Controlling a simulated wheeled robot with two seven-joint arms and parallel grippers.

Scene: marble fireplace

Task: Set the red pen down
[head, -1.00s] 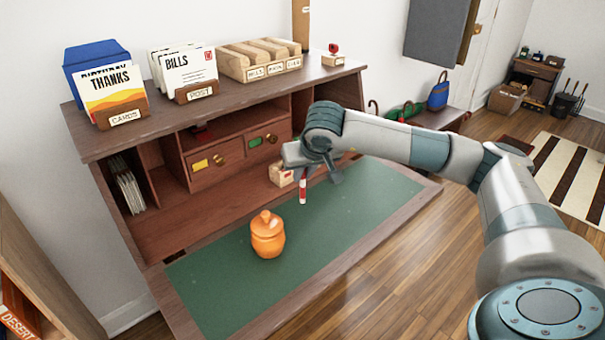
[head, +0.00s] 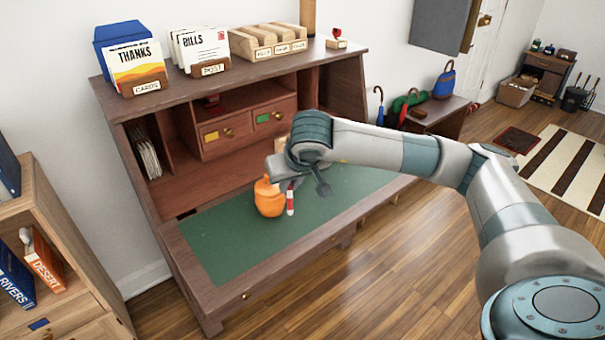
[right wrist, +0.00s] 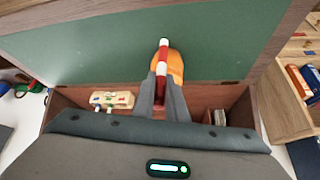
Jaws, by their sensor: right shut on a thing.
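The red pen (head: 290,201), banded red and white, hangs roughly upright below my right gripper (head: 294,187), over the green desk mat (head: 232,240). In the right wrist view the pen (right wrist: 163,58) sits between the two grey fingers (right wrist: 162,86), which are shut on it. Whether its lower end touches the mat is not clear. My left gripper is not in view.
The desk's drawers (head: 223,134) and upper shelf (head: 200,88) with card holders rise behind the mat. A small wooden box (right wrist: 112,99) lies at the desk's back. The mat's left and front parts are clear. A bookcase (head: 60,250) stands at left.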

